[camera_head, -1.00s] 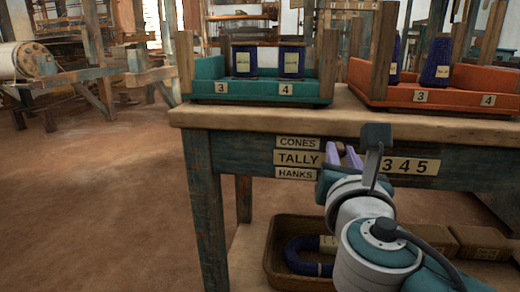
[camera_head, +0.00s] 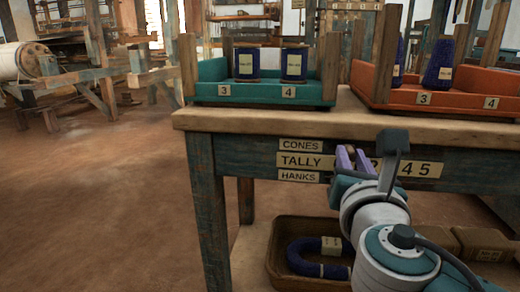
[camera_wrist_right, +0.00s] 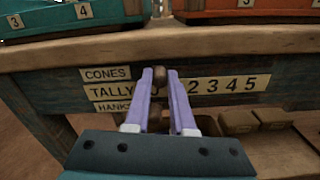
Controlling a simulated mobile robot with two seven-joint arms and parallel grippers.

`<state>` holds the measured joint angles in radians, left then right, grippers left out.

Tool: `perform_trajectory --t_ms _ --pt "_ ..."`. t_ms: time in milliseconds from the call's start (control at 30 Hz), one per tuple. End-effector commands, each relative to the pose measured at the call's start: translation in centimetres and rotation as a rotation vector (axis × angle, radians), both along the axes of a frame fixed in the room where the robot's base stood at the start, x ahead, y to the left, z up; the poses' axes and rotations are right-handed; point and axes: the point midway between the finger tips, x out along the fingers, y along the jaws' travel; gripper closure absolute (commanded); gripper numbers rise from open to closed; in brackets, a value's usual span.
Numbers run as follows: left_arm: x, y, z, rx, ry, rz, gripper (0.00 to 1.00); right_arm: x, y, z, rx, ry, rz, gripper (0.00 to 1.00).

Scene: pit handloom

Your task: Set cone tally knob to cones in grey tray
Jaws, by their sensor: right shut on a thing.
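The tally panel on the table's front edge has CONES (camera_head: 300,145), TALLY (camera_head: 301,160) and HANKS (camera_head: 298,176) labels and a number strip (camera_head: 421,169). My right gripper (camera_wrist_right: 161,80) has its two purple fingers shut on the brown upper knob (camera_wrist_right: 160,76), level with the CONES label. A lower brown knob (camera_wrist_right: 155,118) shows between the fingers, level with HANKS. In the head view my right gripper (camera_head: 351,157) partly covers the strip, so the knob's exact number is hidden. No grey tray shows. My left gripper is not in view.
A teal tray (camera_head: 255,98) with two dark blue cones and an orange tray (camera_head: 450,102) with blue cones stand on the wooden table (camera_head: 250,122). A brown bin (camera_head: 275,262) with a blue hank and several boxes (camera_head: 485,243) are on the lower shelf.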

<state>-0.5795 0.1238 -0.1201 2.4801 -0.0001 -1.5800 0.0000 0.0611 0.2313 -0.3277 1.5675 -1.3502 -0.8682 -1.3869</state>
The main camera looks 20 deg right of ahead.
Motion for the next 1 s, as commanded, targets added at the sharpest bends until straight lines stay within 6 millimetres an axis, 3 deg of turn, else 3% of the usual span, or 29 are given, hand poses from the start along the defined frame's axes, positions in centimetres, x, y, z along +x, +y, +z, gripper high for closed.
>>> perform_trajectory --t_ms 100,300,667,700,933,1000 --pt "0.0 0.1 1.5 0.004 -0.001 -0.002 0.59 -1.7 -2.9 0.3 -0.008 0.010 -0.007 1.00" --pt "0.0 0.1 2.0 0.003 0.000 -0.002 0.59 -3.7 -6.0 0.0 -0.004 0.007 -0.005 1.00" --pt "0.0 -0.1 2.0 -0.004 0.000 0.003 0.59 -4.0 -6.6 0.0 0.000 0.003 -0.005 1.00" --pt "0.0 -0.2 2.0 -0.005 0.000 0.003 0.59 -4.0 -6.6 0.0 0.000 0.003 -0.005 0.75" --pt "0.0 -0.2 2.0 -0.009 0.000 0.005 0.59 -4.0 -6.5 0.0 -0.001 0.002 -0.004 0.49" --pt "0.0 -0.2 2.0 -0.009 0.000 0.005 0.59 -4.0 -6.5 0.0 -0.001 0.002 -0.004 0.47"
